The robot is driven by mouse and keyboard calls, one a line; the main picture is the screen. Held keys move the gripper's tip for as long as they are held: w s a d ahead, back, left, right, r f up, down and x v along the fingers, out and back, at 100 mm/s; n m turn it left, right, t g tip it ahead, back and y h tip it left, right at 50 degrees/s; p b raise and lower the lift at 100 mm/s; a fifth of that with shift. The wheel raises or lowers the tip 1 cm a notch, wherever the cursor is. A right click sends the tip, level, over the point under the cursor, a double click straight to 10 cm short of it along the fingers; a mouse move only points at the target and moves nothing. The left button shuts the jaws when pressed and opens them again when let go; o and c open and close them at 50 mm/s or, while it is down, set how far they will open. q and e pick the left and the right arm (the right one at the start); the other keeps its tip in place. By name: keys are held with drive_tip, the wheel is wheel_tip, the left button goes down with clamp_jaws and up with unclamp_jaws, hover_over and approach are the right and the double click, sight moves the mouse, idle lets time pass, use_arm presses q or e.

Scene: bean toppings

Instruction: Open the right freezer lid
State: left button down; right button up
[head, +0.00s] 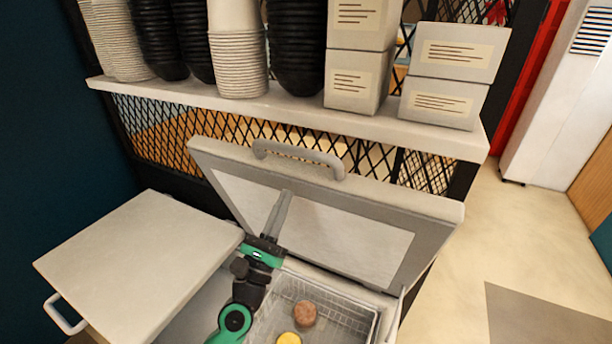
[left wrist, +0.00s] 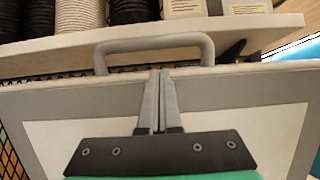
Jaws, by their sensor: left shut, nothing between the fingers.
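The right freezer lid (head: 405,205) stands raised and tilted back, its pale inner panel facing me. Its grey handle (head: 300,155) is on the upper edge. In the left wrist view the lid (left wrist: 60,105) fills the middle, with the handle (left wrist: 150,42) just beyond my fingertips. My left gripper (head: 287,194) is shut and empty, its fingers in front of the lid's inner face; I cannot tell whether they touch it. It also shows in the left wrist view (left wrist: 159,75). My right gripper is in neither view.
The left freezer lid (head: 140,265) is closed. A wire basket (head: 362,322) in the open freezer holds a brown round item (head: 304,313) and a yellow one (head: 289,338). A shelf (head: 300,112) with stacked cups, bowls and boxes stands behind the lid. Floor is clear at right.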

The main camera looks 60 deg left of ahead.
sight(301, 171)
use_arm(q)
drive_tip(key=p+x, duration=0.2)
drive_tip(key=x, duration=0.7)
drive_tip(key=shift+d+r+p, duration=0.1)
drive_tip(key=shift+r+p, duration=0.1)
drive_tip(key=shift+p, duration=0.2)
drive_tip(key=shift+w+a+r, duration=0.15)
drive_tip(key=shift+w+a, duration=0.1)
drive_tip(key=shift+w, duration=0.15)
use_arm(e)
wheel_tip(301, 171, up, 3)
